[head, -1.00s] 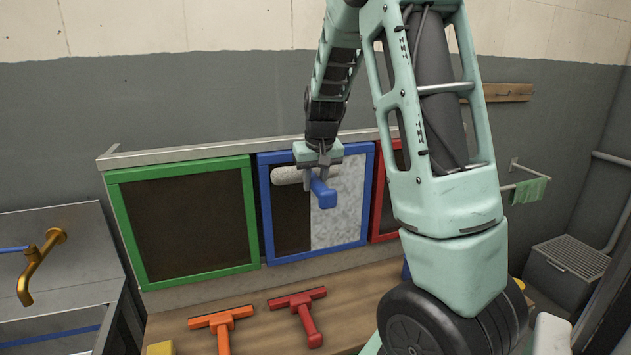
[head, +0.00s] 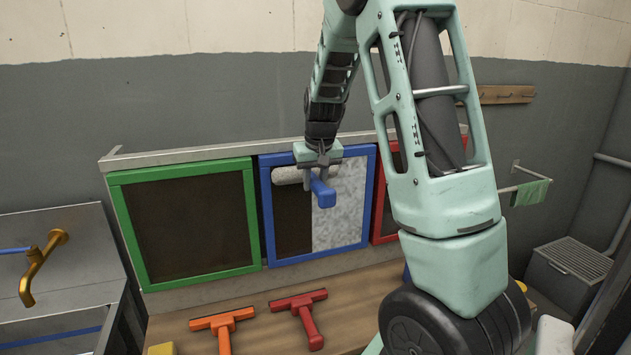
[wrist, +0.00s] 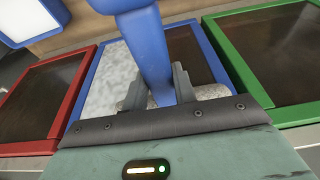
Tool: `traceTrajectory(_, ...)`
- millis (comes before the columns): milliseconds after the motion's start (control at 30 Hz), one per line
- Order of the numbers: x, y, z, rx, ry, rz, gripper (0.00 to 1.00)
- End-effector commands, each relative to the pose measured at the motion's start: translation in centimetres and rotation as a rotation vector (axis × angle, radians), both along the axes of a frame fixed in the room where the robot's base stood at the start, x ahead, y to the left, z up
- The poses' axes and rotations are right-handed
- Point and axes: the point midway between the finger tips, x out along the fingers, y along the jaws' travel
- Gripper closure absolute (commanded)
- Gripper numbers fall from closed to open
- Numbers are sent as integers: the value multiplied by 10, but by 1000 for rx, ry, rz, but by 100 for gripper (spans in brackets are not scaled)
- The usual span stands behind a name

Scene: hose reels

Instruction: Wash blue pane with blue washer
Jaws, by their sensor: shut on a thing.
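The blue pane (head: 338,212) has a blue frame and stands between the green and red panes. Its right part is pale and mottled, and its left part is dark. It also shows in the wrist view (wrist: 110,85). My gripper (head: 320,172) is shut on the blue washer (head: 323,193), which has a blue handle and a pale roller head. The roller lies across the upper left of the blue pane; contact with the glass cannot be told for certain. In the wrist view the washer's handle (wrist: 147,50) rises between the fingers, and its roller is partly hidden.
A green-framed pane (head: 190,220) is at left and a red-framed pane (head: 383,225) at right, partly behind my arm. An orange squeegee (head: 222,324) and a red squeegee (head: 301,308) lie on the wooden bench below. A brass tap (head: 42,262) is at far left.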

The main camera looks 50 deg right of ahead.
Motion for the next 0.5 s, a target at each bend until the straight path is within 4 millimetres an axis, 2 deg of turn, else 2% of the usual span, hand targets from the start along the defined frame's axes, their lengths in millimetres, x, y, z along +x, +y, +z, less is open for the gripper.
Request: traceTrajectory(500, 4, -2, 0, -1, -1, 0, 95)
